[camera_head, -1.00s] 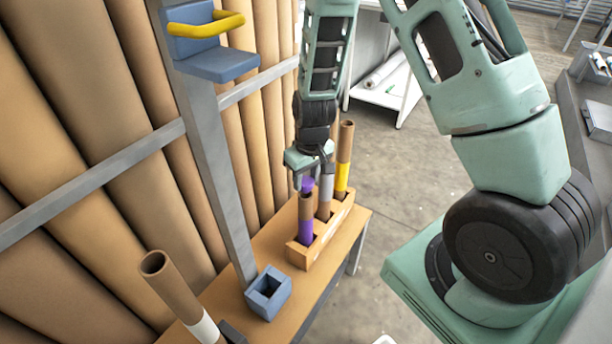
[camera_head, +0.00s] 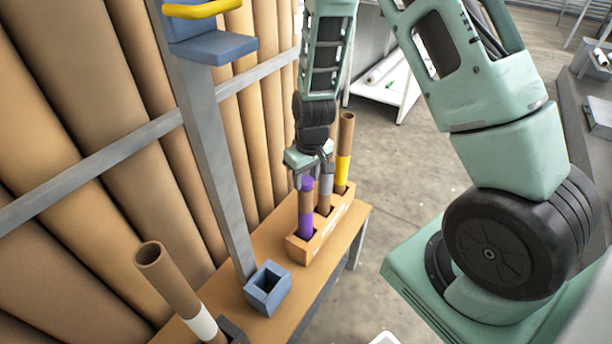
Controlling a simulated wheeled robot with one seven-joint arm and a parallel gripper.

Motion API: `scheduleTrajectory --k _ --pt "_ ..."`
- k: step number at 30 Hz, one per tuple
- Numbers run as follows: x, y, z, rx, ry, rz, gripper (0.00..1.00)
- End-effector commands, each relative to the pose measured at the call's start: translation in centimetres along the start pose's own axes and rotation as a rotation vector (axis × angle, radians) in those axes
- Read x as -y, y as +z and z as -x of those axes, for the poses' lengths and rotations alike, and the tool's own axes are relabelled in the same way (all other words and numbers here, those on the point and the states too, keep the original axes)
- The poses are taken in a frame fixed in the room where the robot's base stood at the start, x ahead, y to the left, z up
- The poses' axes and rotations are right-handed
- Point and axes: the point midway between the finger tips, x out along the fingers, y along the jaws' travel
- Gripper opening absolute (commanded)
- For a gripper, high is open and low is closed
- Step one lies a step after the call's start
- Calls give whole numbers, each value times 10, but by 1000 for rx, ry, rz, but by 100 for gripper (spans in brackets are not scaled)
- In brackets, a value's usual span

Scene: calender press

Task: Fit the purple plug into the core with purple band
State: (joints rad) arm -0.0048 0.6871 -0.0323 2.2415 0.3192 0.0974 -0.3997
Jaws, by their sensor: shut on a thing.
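The purple plug (camera_head: 306,183) is at the top end of the brown core with purple band (camera_head: 305,222), in line with it. Whether the plug is inside the core's mouth or only touching it, I cannot tell. The core stands upright in the near hole of a wooden rack (camera_head: 322,231). My gripper (camera_head: 308,178) points down from above and is shut on the plug. One finger shows to the right of the plug, and the other is mostly hidden.
Two more cores, one with a yellow band (camera_head: 342,166) and one pale-banded (camera_head: 324,195), stand close behind. A blue square socket (camera_head: 267,290) and a white-banded core (camera_head: 175,285) are nearer on the bench. Large brown rolls (camera_head: 105,120) line the left.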

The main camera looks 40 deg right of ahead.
Motion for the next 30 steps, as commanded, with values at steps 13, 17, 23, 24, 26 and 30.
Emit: scheduleTrajectory --k 13,17,23,24,26,30 --pt "0 1 -6 0 0 0 63" --pt "0 1 -6 0 0 0 63" --pt "0 0 -2 -1 0 1 63" --pt "0 0 1 -2 0 1 63" --pt "0 0 8 -3 0 2 63" --pt "0 -1 35 -6 1 1 63"
